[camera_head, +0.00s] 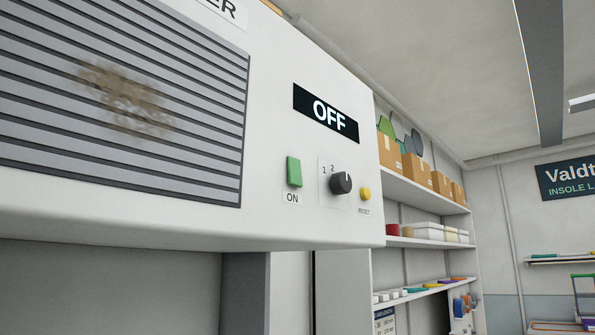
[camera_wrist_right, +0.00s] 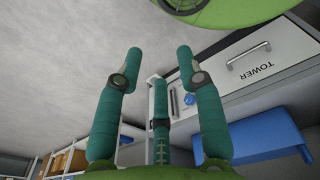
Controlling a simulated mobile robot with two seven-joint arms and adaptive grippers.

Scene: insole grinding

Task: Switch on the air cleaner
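The air cleaner (camera_head: 270,235) is a white wall box that fills the left of the head view. Its black display (camera_head: 326,113) reads OFF. A green ON button (camera_head: 294,171) sits below the display. To its right are a black knob (camera_head: 341,183) marked 1 and 2 and a small yellow RESET button (camera_head: 365,194). A slatted grille with a brown dirty patch (camera_head: 125,98) is on the left. My right gripper (camera_wrist_right: 159,62) shows in the right wrist view, with its green fingers spread and nothing between them. Neither gripper shows in the head view.
Right of the cleaner stands a shelf (camera_head: 428,242) with cardboard boxes (camera_head: 416,169), white bins and small items.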

